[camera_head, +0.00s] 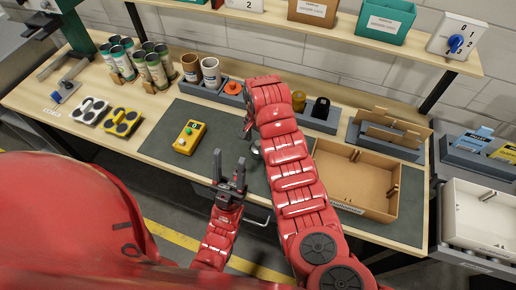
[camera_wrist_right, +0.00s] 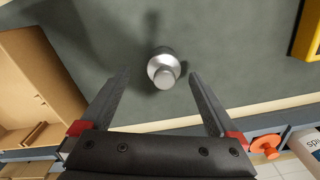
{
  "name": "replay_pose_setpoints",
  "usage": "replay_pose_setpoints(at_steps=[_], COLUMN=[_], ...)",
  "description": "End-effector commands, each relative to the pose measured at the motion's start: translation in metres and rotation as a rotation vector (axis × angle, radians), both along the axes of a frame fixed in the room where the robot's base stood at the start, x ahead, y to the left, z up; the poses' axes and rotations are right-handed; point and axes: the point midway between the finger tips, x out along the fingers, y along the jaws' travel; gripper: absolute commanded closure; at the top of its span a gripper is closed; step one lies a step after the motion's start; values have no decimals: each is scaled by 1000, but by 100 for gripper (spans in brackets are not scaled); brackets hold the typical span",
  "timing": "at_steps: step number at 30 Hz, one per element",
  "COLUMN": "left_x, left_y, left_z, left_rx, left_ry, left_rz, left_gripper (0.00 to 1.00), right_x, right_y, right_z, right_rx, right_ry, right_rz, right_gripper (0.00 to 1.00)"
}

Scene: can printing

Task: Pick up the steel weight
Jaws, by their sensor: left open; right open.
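The steel weight (camera_wrist_right: 163,66) is a small shiny metal cylinder with a knob, standing on the dark grey mat (camera_wrist_right: 220,40). In the head view only a sliver of the weight (camera_head: 256,151) shows beside my right arm. My right gripper (camera_wrist_right: 160,78) is open, its fingers to either side of the weight in the wrist view, with a visible gap on each side. In the head view the right gripper (camera_head: 248,124) is partly hidden by its own arm. My left gripper (camera_head: 232,172) is open and empty over the front part of the mat.
A yellow box with a green button (camera_head: 189,137) lies left on the mat. An open cardboard tray (camera_head: 385,205) is at right. Cans, mugs (camera_head: 211,72) and a grey holder with an orange knob (camera_head: 233,87) line the back. A shelf (camera_head: 390,46) hangs above.

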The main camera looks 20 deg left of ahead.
Motion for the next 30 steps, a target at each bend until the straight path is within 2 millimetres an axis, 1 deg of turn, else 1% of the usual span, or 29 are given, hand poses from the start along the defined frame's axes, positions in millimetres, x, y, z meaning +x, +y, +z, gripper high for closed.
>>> replay_pose_setpoints(at_steps=[6, 9, 13, 15, 18, 23, 29, 30], left_x=[0, 0, 0, 0, 0, 0, 0, 0], left_y=[0, 0, 0, 0, 0, 0, 0, 0], left_z=[12, 12, 16, 11, 9, 9, 9, 9], left_rx=[0, 0, 0, 0, 0, 0, 0, 0], left_ry=[0, 0, 0, 0, 0, 0, 0, 0], left_rz=[0, 0, 0, 0, 0, 0, 0, 0], left_gripper=[50, 50, 50, 50, 50, 50, 50, 50], right_x=[0, 4, 3, 4, 4, 4, 4, 4], right_y=[2, 3, 5, 4, 5, 5, 5, 5], right_z=[-10, -17, -26, -37, -44, -49, -49, -49], right_rx=[-4, 0, -2, -3, -1, -2, -1, -1], right_ry=[7, 3, 4, 6, 4, 1, 0, 0], right_rz=[2, -3, 1, -2, 0, 1, 1, 1], right_gripper=[4, 4, 4, 4, 4, 4, 4, 10])
